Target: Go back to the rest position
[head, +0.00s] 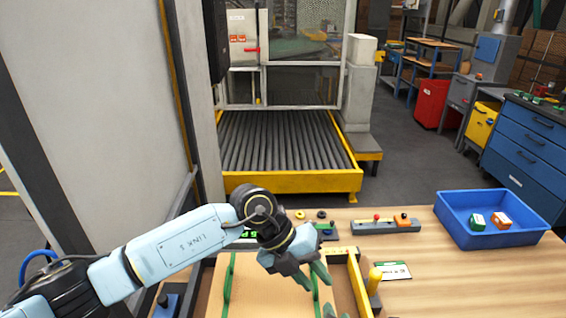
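My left arm comes in from the left, and its gripper (316,281) hangs over the right part of a wooden fixture (268,285) at the front of the table. Its two fingers point down to the right with a gap between them, and I see nothing held there. The gripper hides part of the fixture and a green strip below it. My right arm and gripper are not in view.
The wooden table (440,285) carries a blue bin (490,240) with small green and orange boxes, a grey button panel (386,227), a green-and-white card (393,271) and a yellow handle (374,281). A roller conveyor (285,140) stands behind. A pale wall panel (95,100) rises at left.

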